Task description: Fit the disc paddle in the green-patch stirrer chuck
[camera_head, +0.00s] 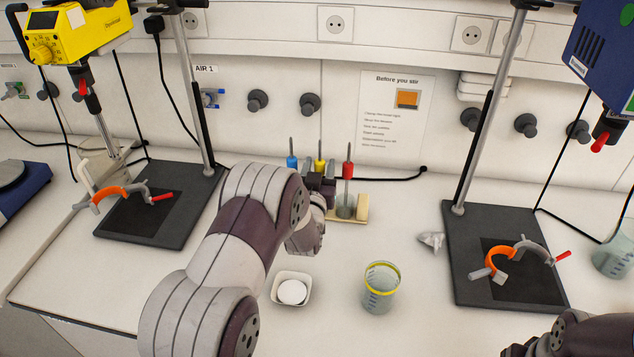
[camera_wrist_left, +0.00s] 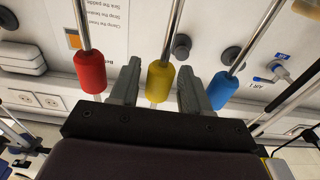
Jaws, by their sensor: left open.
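Three stirring paddles stand upright in a wooden rack (camera_head: 361,208), with blue (camera_head: 292,162), yellow (camera_head: 320,164) and red (camera_head: 347,170) sleeves on metal shafts. Their lower ends are mostly hidden, so I cannot tell which is the disc paddle. My left gripper (camera_head: 319,180) is at the rack, open; in the left wrist view the yellow sleeve (camera_wrist_left: 159,82) lies between its fingers, red (camera_wrist_left: 89,72) and blue (camera_wrist_left: 222,90) outside. A blue stirrer motor (camera_head: 603,50) hangs at the upper right, with a small green spot at its right edge. Its chuck (camera_head: 606,132) has a red lever.
A yellow stirrer (camera_head: 78,32) stands at the left on a dark base (camera_head: 190,222). The right stand has a dark base (camera_head: 468,270) with an orange clamp (camera_head: 497,260). A beaker (camera_head: 381,290) and a white dish (camera_head: 291,292) stand in front. Part of my right arm shows lower right.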

